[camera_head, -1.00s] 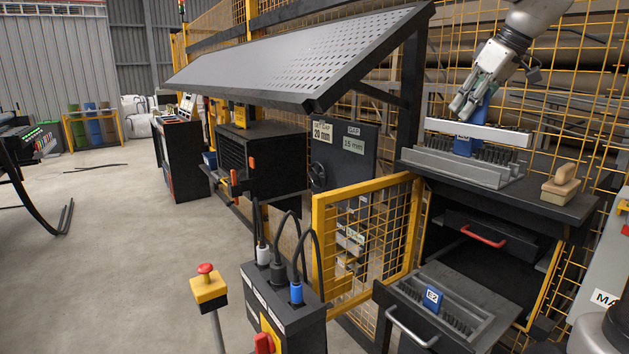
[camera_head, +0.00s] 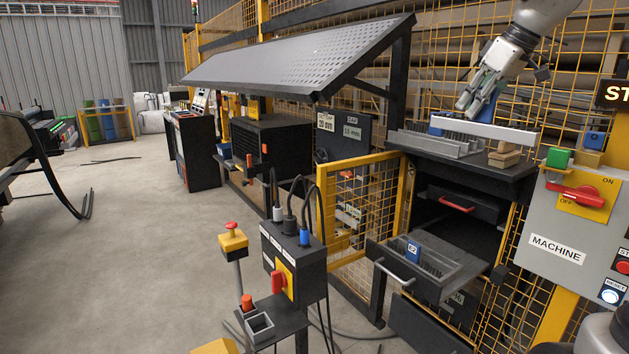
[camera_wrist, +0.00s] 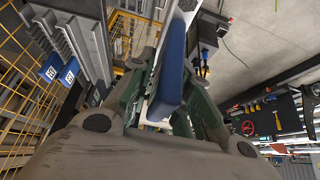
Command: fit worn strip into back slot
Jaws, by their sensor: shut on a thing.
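My gripper (camera_head: 478,106) is shut on the blue grip of the worn strip, a long pale bar (camera_head: 492,131). The strip is held above the right part of the bench, in front of the mesh fence. In the wrist view the blue grip (camera_wrist: 171,62) sits between my fingers, and they hide much of the strip. A grey slotted rack (camera_head: 436,146) stands on the bench, left of and below the strip. I cannot tell its back slot apart here. The rack also shows in the wrist view (camera_wrist: 62,36).
A wooden-handled block (camera_head: 505,155) lies on the bench, close under the strip. An open drawer (camera_head: 455,285) below holds slots and a blue tag (camera_head: 413,250). A grey machine panel (camera_head: 565,235) stands at the right. A sloped perforated hood (camera_head: 300,60) hangs at the left.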

